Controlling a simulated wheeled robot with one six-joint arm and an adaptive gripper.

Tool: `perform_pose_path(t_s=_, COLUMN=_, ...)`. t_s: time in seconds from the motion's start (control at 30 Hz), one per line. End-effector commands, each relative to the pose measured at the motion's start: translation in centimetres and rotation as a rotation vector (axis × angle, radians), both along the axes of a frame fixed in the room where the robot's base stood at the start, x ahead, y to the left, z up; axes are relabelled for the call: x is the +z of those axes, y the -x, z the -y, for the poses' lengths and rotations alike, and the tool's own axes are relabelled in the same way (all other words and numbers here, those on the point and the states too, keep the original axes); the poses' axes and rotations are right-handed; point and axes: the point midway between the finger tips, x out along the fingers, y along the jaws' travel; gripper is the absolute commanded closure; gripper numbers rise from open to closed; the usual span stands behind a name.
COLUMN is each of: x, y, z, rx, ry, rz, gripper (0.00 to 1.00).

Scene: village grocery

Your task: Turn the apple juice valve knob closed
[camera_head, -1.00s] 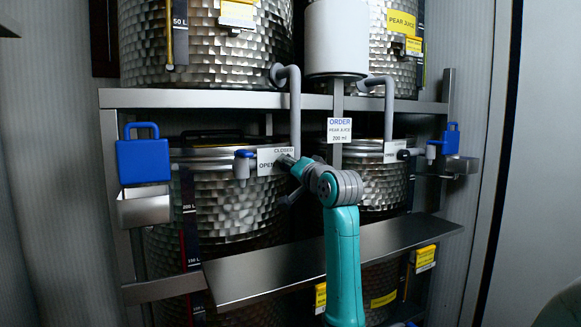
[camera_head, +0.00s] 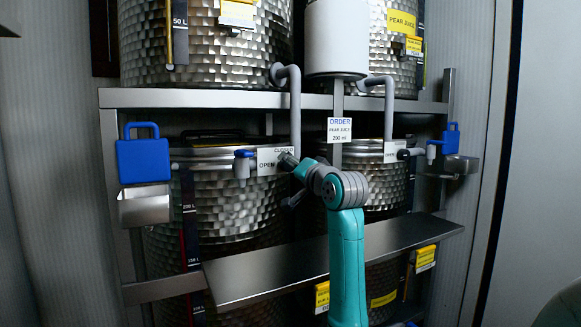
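The left CLOSED/OPEN sign (camera_head: 269,161) hangs in front of the lower left metal tank (camera_head: 235,205). Left of it is a grey tap with a blue top (camera_head: 244,154). No apple juice label is readable. My gripper (camera_head: 288,178) is at the right end of this sign, just below the left grey pipe (camera_head: 295,110). Dark grey parts there overlap, so I cannot separate the valve knob from the fingers. My wrist hides part of the gripper, and whether it grips the knob is not clear.
A metal shelf (camera_head: 235,278) crosses low in front of the tanks, behind my forearm. A second sign (camera_head: 393,150), dark knob (camera_head: 404,154) and blue-topped tap (camera_head: 431,149) are at right. An ORDER card (camera_head: 339,130) hangs in the middle.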

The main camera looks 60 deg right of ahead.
Motion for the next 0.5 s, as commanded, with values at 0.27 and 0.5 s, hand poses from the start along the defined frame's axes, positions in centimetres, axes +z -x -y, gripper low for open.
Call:
perform_pose_path(t_s=0.27, x=-0.3, y=4.7, z=-2.8, rx=-0.002, ry=0.002, rz=0.002, gripper=0.32)
perform_pose_path(t_s=0.5, x=-0.5, y=7.8, z=-4.8, rx=-0.001, ry=0.002, rz=0.001, gripper=0.32)
